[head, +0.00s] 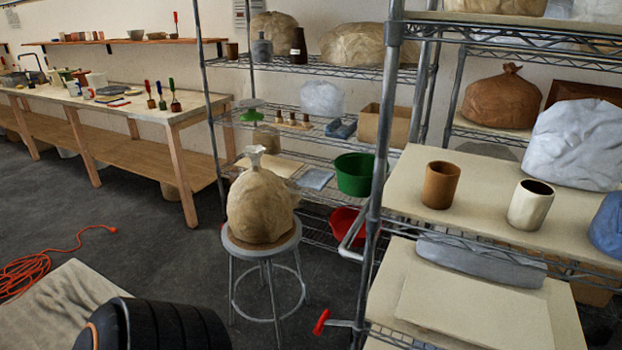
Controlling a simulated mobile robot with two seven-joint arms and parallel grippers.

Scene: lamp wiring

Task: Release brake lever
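A small lever with a red grip (321,321) juts left from the lower part of the near post of the wire rack cart (372,190), at the bottom of the head view. Its short grey shaft meets the post. The red grip slopes down to the left, and nothing touches it. A bent grey push handle (350,236) is fixed to the same post higher up. The foot of the cart and any wheels are out of frame. Neither of my grippers shows in the head view.
A stool (262,240) with a wrapped clay bag stands left of the lever. A cup (440,185) and a pale pot (531,205) stand on the cart's shelf. An orange cord (30,273) lies on the floor at left.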

